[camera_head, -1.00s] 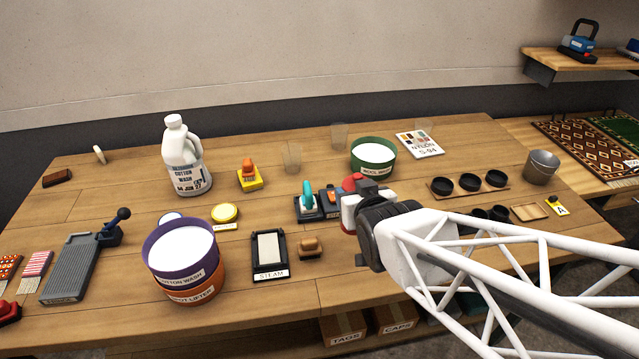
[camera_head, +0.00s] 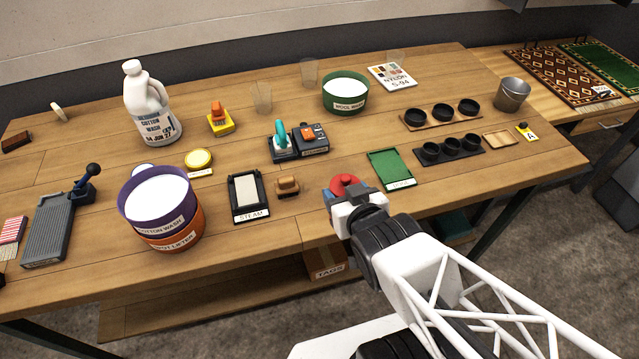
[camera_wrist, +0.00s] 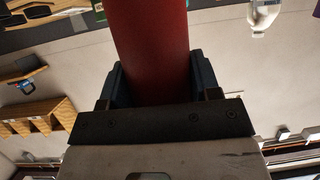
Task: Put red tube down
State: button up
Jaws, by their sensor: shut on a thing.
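The red tube (camera_wrist: 152,45) stands out large between the two fingers of my gripper (camera_wrist: 158,85) in the wrist view. In the head view the red tube (camera_head: 344,184) shows mostly as its round red top, and my gripper (camera_head: 345,193) is shut on it. My gripper is over the front part of the wooden table, just left of a green pad (camera_head: 391,168) and right of a small brown block (camera_head: 288,186). The lower end of the tube is hidden by my gripper, so I cannot tell whether it touches the table.
A framed tray labelled STEAM (camera_head: 249,194) lies left of the brown block. Behind stand a teal-handled tool (camera_head: 283,142) and a green WOOL WASH tub (camera_head: 345,98). Purple and orange tubs (camera_head: 160,205) stand at left. A black cup rack (camera_head: 449,149) stands to the right.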

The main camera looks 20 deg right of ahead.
jog(key=shift+s+f, duration=0.25)
jog(key=shift+s, duration=0.1)
jog(key=w+f, duration=0.1)
jog(key=w, duration=1.5)
jog(key=shift+a+f, duration=0.25)
jog(key=shift+f, duration=0.1)
jog(key=shift+f, duration=1.65)
jog(key=shift+f, duration=0.15)
jog(key=o, duration=1.5)
